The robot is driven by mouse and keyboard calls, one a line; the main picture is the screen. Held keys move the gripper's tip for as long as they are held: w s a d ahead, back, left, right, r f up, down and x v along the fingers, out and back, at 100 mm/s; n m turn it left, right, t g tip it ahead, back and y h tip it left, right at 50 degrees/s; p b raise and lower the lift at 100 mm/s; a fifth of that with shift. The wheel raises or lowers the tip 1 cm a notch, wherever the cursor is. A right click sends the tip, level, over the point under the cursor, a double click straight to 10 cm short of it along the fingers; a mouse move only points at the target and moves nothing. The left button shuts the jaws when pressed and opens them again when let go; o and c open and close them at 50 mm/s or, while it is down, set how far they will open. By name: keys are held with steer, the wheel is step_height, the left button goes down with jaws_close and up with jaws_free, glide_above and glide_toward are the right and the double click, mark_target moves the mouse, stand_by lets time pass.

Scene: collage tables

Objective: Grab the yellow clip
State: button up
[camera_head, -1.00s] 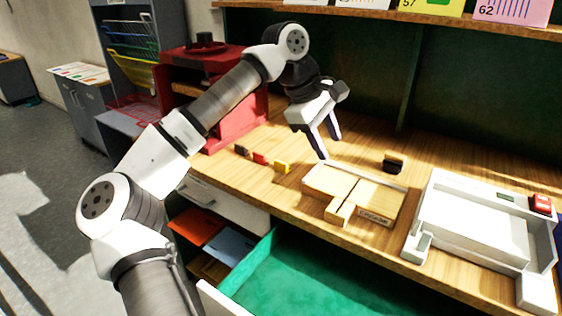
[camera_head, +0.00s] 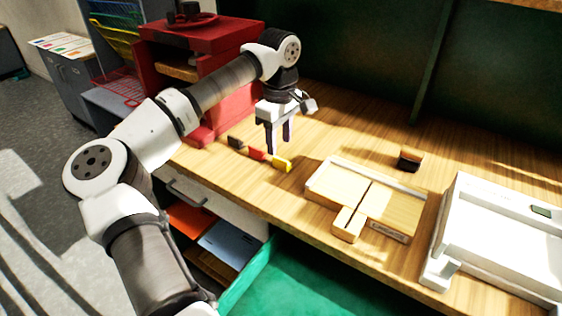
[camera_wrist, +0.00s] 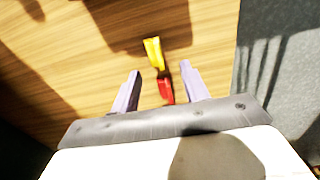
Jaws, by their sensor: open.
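The yellow clip (camera_head: 282,164) lies on the wooden tabletop at the right end of a short row, beside a red clip (camera_head: 257,153) and a dark clip (camera_head: 236,142). My gripper (camera_head: 279,151) points down over the row with its two fingers apart and nothing between them that it holds. In the wrist view the yellow clip (camera_wrist: 154,53) lies beyond the fingertips. The red clip (camera_wrist: 166,90) shows between the open fingers (camera_wrist: 164,75). The dark clip is hidden in the wrist view.
A light wooden tray (camera_head: 335,182) stands right of the clips, with a dark block (camera_head: 409,159) behind it. A white device (camera_head: 500,240) is at far right. A red stand (camera_head: 195,75) is behind my arm. An open green drawer (camera_head: 310,285) juts out below the table edge.

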mark_target(282, 162)
steer(key=shift+w+d+f+p, duration=0.15)
steer(key=shift+f+p, duration=0.35)
steer(key=shift+f, duration=1.15)
steer(key=shift+w+d+f+p, duration=0.15)
steer(key=shift+f+p, duration=0.35)
steer(key=shift+f, duration=1.1)
steer(key=shift+s, duration=0.1)
jaws_close()
